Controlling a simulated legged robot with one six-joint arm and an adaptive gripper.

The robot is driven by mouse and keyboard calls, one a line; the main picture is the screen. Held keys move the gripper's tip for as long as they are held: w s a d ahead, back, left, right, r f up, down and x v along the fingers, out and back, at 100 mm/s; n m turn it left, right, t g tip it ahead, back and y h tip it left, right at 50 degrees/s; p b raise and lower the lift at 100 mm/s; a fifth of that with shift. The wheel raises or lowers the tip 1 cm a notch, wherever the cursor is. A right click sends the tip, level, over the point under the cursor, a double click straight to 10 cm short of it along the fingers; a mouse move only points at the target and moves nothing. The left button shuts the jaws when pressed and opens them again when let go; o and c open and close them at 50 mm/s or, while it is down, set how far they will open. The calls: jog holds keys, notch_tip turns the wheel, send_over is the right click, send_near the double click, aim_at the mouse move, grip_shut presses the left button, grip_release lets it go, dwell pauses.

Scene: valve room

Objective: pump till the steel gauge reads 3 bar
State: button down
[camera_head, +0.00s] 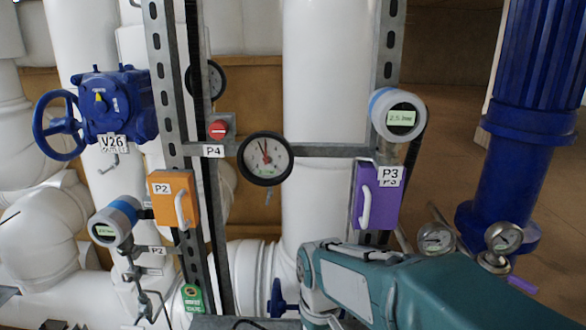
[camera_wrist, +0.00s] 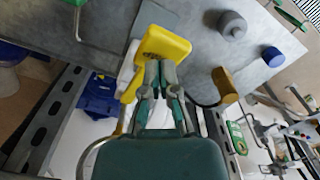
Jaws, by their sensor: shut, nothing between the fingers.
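Two small round dial gauges stand at the right in the head view. One gauge (camera_head: 503,237) has a bright steel rim; the other gauge (camera_head: 436,239) is partly behind my arm. Their needles are too small to read. In the wrist view my gripper (camera_wrist: 160,72) is shut and empty. Its fingertips are at the lower edge of a yellow block (camera_wrist: 164,43); I cannot tell whether they touch. A yellow bar (camera_wrist: 131,86) runs down from the block beside the fingers. I cannot tell if this is the pump. The head view does not show my fingertips.
An orange box P2 (camera_head: 172,197) and a purple box P3 (camera_head: 377,194) have white handles. A black-rimmed dial (camera_head: 265,158) hangs between digital gauges (camera_head: 398,116) and (camera_head: 114,221). A blue valve V26 (camera_head: 112,105) is at the left. A grey surface (camera_wrist: 195,75) has knobs on it.

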jog(key=shift+f, duration=2.15)
jog(key=shift+r, duration=2.55)
jog(key=shift+f, duration=0.1)
jog(key=shift+f, duration=2.5)
jog(key=shift+r, duration=2.6)
